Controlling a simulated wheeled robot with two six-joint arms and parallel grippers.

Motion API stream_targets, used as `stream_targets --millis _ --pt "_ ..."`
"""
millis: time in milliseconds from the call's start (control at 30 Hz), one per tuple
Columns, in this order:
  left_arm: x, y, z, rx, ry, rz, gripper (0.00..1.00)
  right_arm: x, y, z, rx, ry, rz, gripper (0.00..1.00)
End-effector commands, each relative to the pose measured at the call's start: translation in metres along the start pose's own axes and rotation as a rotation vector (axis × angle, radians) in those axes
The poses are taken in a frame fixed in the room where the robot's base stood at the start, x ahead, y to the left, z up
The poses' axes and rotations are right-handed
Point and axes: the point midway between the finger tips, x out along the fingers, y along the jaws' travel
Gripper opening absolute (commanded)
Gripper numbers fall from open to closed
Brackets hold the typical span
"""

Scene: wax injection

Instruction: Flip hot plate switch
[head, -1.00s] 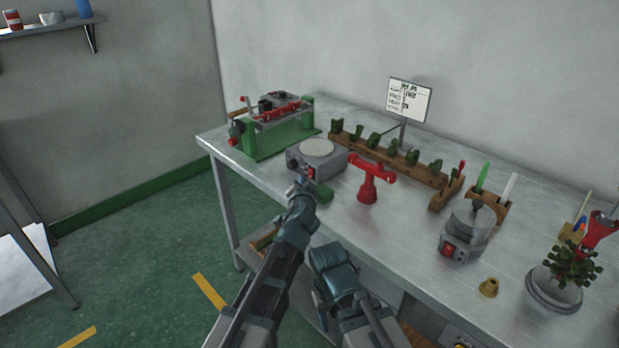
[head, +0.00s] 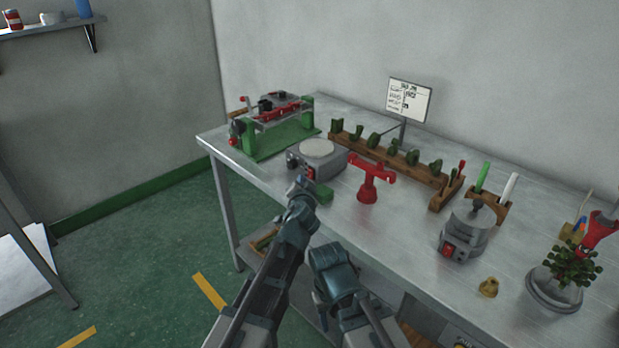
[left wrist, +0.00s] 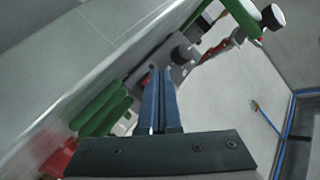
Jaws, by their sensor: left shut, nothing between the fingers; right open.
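The hot plate (head: 330,164) is a grey box with a pale round top, near the table's front left edge. Its front has a small red switch (head: 309,173), partly hidden by my gripper. My left gripper (head: 301,186) is shut and empty, right at the hot plate's front; I cannot tell whether it touches the switch. In the left wrist view its blue fingers (left wrist: 160,98) are together, tips near the grey body of the hot plate (left wrist: 178,58). My right gripper (head: 322,296) is low, in front of the table edge; its fingers are hard to make out.
A green-based press (head: 262,142) stands left of the hot plate. A wooden rack (head: 400,167) lies behind. A grey pot with a red switch (head: 465,236) stands further right.

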Motion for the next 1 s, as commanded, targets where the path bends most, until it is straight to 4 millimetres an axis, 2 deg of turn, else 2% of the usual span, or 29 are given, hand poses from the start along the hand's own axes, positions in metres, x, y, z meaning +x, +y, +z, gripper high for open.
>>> stream_targets --millis 1000 --pt "0.0059 0.0042 -0.0045 0.0 0.0 0.0 0.0 0.0008 -0.0001 0.0 0.0 0.0 0.0 0.5"
